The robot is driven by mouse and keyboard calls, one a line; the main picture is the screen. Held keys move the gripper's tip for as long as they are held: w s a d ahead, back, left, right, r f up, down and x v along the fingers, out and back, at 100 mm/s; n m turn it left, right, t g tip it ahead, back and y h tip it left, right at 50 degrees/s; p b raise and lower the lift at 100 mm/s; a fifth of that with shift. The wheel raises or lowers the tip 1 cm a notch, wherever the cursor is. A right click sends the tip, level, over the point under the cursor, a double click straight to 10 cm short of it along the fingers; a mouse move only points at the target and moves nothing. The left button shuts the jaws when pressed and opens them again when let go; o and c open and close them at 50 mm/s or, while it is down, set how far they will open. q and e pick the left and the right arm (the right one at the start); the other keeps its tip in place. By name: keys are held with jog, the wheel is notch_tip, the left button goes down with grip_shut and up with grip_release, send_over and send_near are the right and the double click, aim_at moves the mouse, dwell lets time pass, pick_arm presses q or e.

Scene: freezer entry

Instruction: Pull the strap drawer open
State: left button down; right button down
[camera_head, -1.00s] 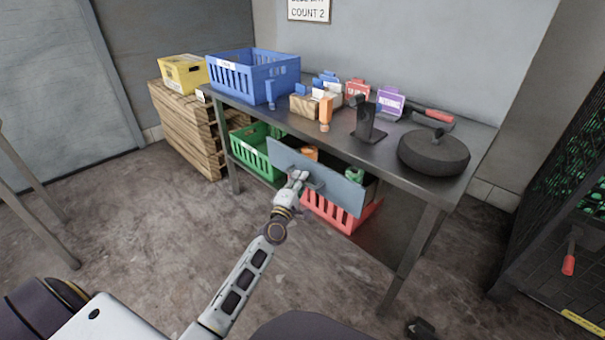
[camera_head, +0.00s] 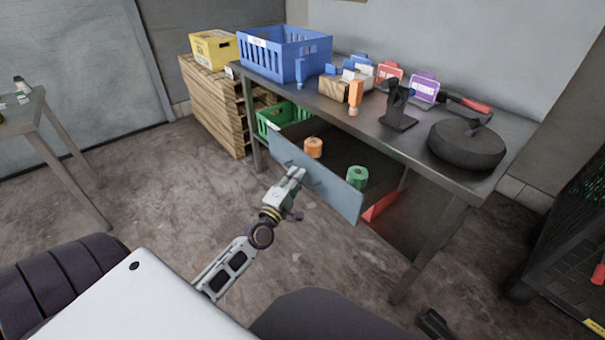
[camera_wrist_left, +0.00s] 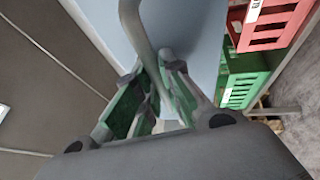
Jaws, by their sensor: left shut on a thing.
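The strap drawer under the metal table is pulled out, with its blue-grey front panel (camera_head: 338,194) standing clear of the table. Inside the drawer lie an orange strap roll (camera_head: 313,147) and a green strap roll (camera_head: 357,178). My left gripper (camera_head: 295,174) is shut on the drawer's handle at the panel's outer face. In the left wrist view the grey bar handle (camera_wrist_left: 139,32) runs between the fingers (camera_wrist_left: 153,72), with the blue-grey panel (camera_wrist_left: 198,30) behind. The exact contact is partly hidden by the fingers. My right gripper is not in view.
The tabletop holds a blue crate (camera_head: 285,56), a dark round object (camera_head: 466,146) and a black stand (camera_head: 398,108). A green crate (camera_head: 275,120) and a red crate (camera_head: 381,206) sit below. Floor left of the drawer is clear.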

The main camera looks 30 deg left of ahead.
pick_arm(q)
jog(key=shift+s+a+f, duration=0.1)
jog(key=shift+s, duration=0.2)
jog(key=c, duration=1.8)
grip_release()
jog(key=shift+s, duration=0.2)
jog(key=shift+s+d+f, duration=0.15)
jog(key=shift+s+f, duration=0.2)
jog(key=shift+s, duration=1.55)
jog(key=shift+s+d+f, duration=0.1)
jog(key=shift+s+f, duration=0.25)
jog(key=shift+s, duration=1.55)
jog(key=shift+s+d+f, duration=0.15)
jog(key=shift+s+f, duration=0.2)
jog(key=shift+s, duration=1.55)
